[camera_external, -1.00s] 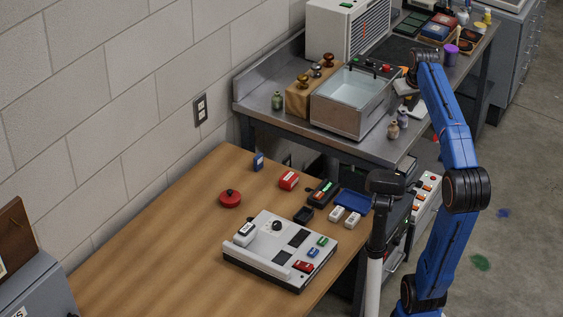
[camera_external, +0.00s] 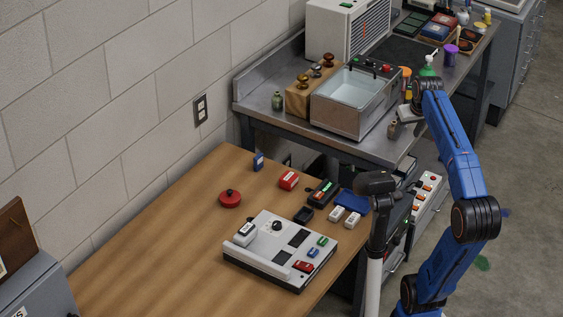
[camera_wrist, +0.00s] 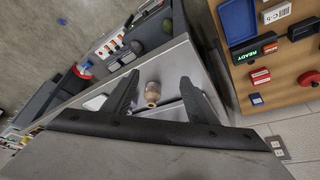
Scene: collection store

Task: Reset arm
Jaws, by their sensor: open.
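My blue arm (camera_external: 455,150) rises at the right in the external view and bends over the end of the steel bench. My gripper (camera_external: 403,122) is low near the bench's right front edge, partly hidden by the wrist. In the wrist view, my gripper (camera_wrist: 158,88) shows two dark fingers spread apart with nothing held. A small tan bottle (camera_wrist: 152,93) appears between the fingertips there; the frames do not show how far below them it is.
Open floor lies to the right.

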